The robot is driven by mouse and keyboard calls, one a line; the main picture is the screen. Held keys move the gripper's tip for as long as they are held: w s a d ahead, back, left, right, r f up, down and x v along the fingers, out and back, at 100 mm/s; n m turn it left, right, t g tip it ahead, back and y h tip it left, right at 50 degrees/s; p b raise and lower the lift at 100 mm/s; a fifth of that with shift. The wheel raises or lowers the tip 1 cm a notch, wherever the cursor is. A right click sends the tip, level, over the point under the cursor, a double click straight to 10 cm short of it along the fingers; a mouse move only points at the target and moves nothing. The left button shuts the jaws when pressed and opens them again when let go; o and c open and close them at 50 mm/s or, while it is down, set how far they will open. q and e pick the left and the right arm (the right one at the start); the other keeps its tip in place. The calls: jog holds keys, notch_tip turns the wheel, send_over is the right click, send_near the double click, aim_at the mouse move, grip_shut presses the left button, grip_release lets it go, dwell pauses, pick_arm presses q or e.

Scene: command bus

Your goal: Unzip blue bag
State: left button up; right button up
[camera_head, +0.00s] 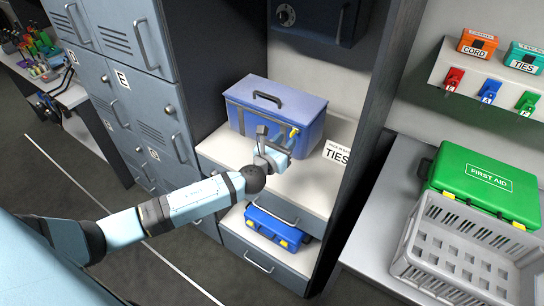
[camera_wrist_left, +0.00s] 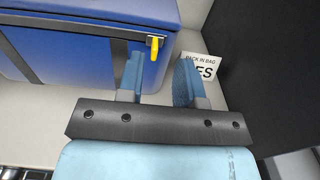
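The blue bag (camera_head: 262,122) stands upright on the shelf of an open cabinet bay, with dark straps and a dark handle on top. Its yellow zip pull (camera_head: 293,132) hangs at the top right of the front face. In the left wrist view the bag (camera_wrist_left: 75,60) fills the upper left, and the zip pull (camera_wrist_left: 155,48) shows just beyond the fingertips. My left gripper (camera_head: 278,152) is in front of the bag's right part. Its fingers (camera_wrist_left: 160,78) are apart with nothing between them. My right gripper is not in view.
A white "TIES" card (camera_head: 336,153) stands right of the bag, near the dark cabinet side wall (camera_head: 375,95). A blue case (camera_head: 279,226) lies on the lower shelf. Grey lockers (camera_head: 135,90) are left. A green first aid box (camera_head: 485,185) and grey crate (camera_head: 470,250) are right.

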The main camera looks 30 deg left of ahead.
pick_arm(q)
jog(key=s+b, duration=0.1)
jog(key=s, duration=0.7)
jog(key=shift+s+a, duration=0.25)
jog(key=shift+a, duration=0.05)
